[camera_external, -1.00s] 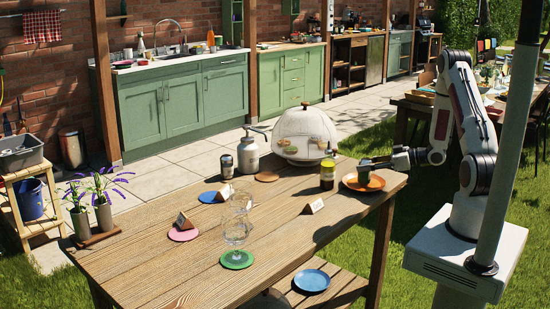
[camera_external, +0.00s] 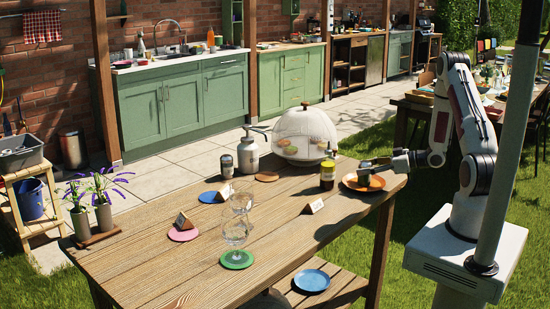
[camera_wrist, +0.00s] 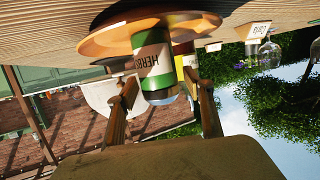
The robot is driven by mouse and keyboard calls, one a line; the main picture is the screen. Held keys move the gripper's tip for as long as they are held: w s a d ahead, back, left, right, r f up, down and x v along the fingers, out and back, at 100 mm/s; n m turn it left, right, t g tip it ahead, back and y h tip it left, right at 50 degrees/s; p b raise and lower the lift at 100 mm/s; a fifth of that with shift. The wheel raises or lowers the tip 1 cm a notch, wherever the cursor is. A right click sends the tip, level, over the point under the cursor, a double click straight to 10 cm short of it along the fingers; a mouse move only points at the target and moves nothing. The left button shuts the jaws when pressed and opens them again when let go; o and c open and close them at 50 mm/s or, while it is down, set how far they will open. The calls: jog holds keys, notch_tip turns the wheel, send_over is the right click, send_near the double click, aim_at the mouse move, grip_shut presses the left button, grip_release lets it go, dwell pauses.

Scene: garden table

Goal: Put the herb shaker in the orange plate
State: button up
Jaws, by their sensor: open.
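My gripper (camera_wrist: 160,82) is open, with one finger on either side of the shaker's lid end and visible gaps between. In the external view the orange plate (camera_external: 351,185) lies at the table's right end, with my gripper (camera_external: 371,164) low over it. The shaker is mostly hidden by the fingers there.
A mesh dome (camera_external: 304,137), a metal canister (camera_external: 248,158), a dark-topped jar (camera_external: 226,166) and glasses (camera_external: 236,230) stand farther left. The table front near the plate is clear.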

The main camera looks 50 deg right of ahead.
jog(key=shift+r, duration=0.15)
jog(key=v, duration=1.2)
dwell(0.3)
jog(key=shift+d, duration=0.1)
dwell(0.5)
